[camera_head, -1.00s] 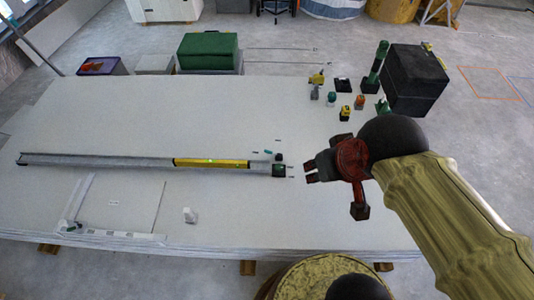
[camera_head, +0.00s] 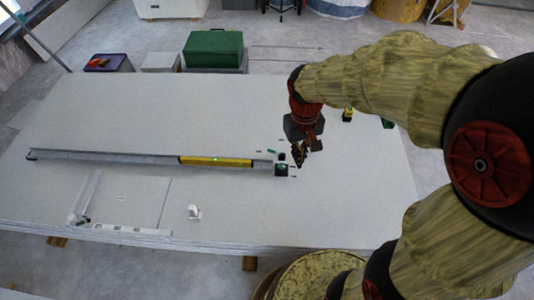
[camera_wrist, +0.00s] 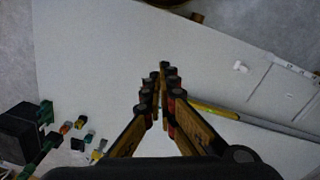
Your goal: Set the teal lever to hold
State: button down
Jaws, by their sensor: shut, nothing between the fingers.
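The small teal lever (camera_head: 272,152) lies at the right end of a long grey rail (camera_head: 110,157), beside a dark end block (camera_head: 281,170) with a green spot and a small black knob. Small dark marks sit around it, too small to read. My gripper (camera_head: 299,161) is shut and empty, pointing down just right of the block and lever. I cannot tell whether it touches anything. The lever's exact setting is too small to tell.
A yellow level-like section (camera_head: 215,161) sits on the rail, on a large white panel (camera_head: 150,110). A small white bracket (camera_head: 194,212) stands in front. A green case (camera_head: 212,50) is behind the panel. In the wrist view, a black box (camera_wrist: 18,135) and several small coloured objects are at lower left.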

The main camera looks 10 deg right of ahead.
jog(key=w+f+n+g+p, duration=0.1)
jog(key=w+f+n+p, duration=0.1)
jog(key=w+f, duration=0.5)
jog(key=n+t+h+p, duration=0.1)
jog(key=n+t+p, duration=0.2)
jog(key=n, duration=2)
send_near(274, 152)
jog(key=s+a+r, duration=0.2)
jog(key=s+a, duration=0.1)
jog(key=a, duration=0.1)
jog(key=n, duration=0.1)
jog(key=w+n, duration=0.1)
jog(key=n, duration=0.1)
jog(key=shift+a+f, duration=0.15)
jog(key=shift+a, duration=0.05)
jog(key=f+b, duration=0.1)
jog(key=f, duration=0.2)
jog(key=w+d+f+b, duration=0.1)
jog(key=f, duration=0.2)
jog(key=w+f+b, duration=0.1)
jog(key=f, duration=0.2)
jog(key=shift+d+f+b, duration=0.15)
jog(key=shift+f+b, duration=0.2)
jog(key=shift+b, duration=0.05)
